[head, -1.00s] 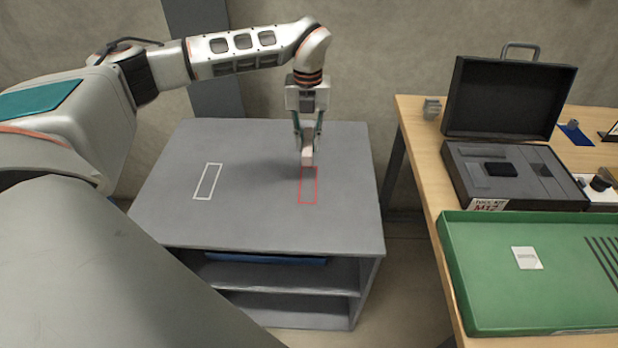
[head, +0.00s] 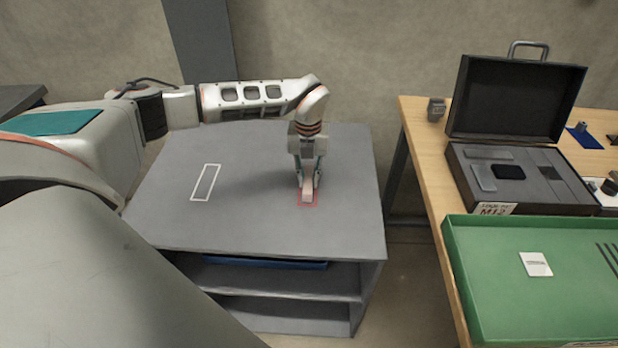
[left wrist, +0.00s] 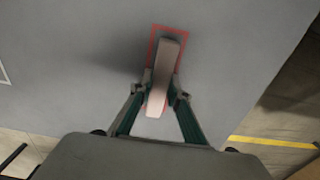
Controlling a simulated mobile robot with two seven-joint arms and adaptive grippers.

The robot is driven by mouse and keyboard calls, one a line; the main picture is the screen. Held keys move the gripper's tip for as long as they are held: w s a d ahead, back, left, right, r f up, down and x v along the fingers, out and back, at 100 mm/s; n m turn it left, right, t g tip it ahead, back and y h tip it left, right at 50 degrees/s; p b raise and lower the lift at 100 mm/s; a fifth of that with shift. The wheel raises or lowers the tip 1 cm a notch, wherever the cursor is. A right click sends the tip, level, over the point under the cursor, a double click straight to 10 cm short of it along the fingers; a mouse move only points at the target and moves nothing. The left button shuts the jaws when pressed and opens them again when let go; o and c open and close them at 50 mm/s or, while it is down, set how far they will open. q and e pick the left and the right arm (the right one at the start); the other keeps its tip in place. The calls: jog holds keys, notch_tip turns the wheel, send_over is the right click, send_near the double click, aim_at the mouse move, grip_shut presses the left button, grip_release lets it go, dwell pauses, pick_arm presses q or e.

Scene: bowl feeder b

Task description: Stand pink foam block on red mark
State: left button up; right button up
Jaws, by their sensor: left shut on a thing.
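The pink foam block (head: 308,190) is between the fingers of my left gripper (head: 308,184), which is shut on it. The block also shows in the left wrist view (left wrist: 165,72), with the gripper's fingers (left wrist: 160,97) on either side. The red mark (head: 308,206) is a rectangle outline on the grey cabinet top, partly hidden by the block and gripper. In the left wrist view the red mark (left wrist: 153,42) shows around the block's far part. I cannot tell whether the block touches the surface. My right gripper is not in view.
A white rectangle outline (head: 206,182) lies left on the grey cabinet top (head: 250,215). A wooden table (head: 425,160) at right bears an open black case (head: 515,125) and a green tray (head: 510,300). A gap separates cabinet and table.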

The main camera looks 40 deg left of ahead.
aim_at(309, 177)
pick_arm(q)
jog(key=shift+r, duration=0.1)
jog(key=o, duration=0.9)
notch_tip(309, 177, up, 12)
jog(key=p, duration=0.2)
dwell(0.4)
